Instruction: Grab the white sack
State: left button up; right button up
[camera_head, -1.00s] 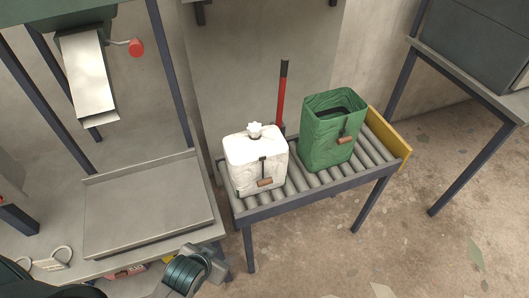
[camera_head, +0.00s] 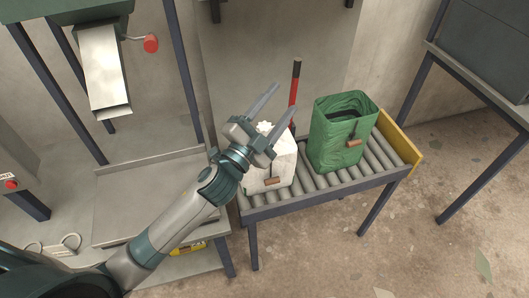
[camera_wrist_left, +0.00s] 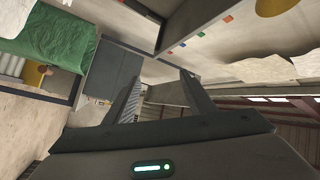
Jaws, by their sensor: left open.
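The white sack (camera_head: 283,171) stands upright on the left part of the roller conveyor (camera_head: 317,189), with a brown tag or handle on its front. My left gripper (camera_head: 276,107) is open and empty, its two fingers pointing up and to the right. In the head view it covers the upper left of the sack; I see no contact between the fingers and the sack. My right gripper is not in view.
A green sack (camera_head: 336,143) stands open on the conveyor to the right of the white one, near the yellow end board (camera_head: 401,140). A red-and-black handle (camera_head: 294,92) rises behind the white sack. A grey platform (camera_head: 118,205) lies left.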

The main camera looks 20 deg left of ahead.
aim_at(262, 125)
pick_arm(q)
jog(key=s+d+r+m+g+h, duration=0.4)
jog(key=d+r+m+g+h, duration=0.9)
jog(key=m, duration=0.9)
jog(key=w+a+f+m+g+y, duration=0.2)
jog(key=a+f+m+g+y, duration=0.3)
jog(key=a+f+m+y, duration=0.5)
jog(key=w+a+y, duration=0.3)
jog(key=a+y, duration=0.3)
jog(key=a, duration=0.8)
jog(key=shift+w+a+t, duration=0.3)
jog(key=shift+w, duration=0.05)
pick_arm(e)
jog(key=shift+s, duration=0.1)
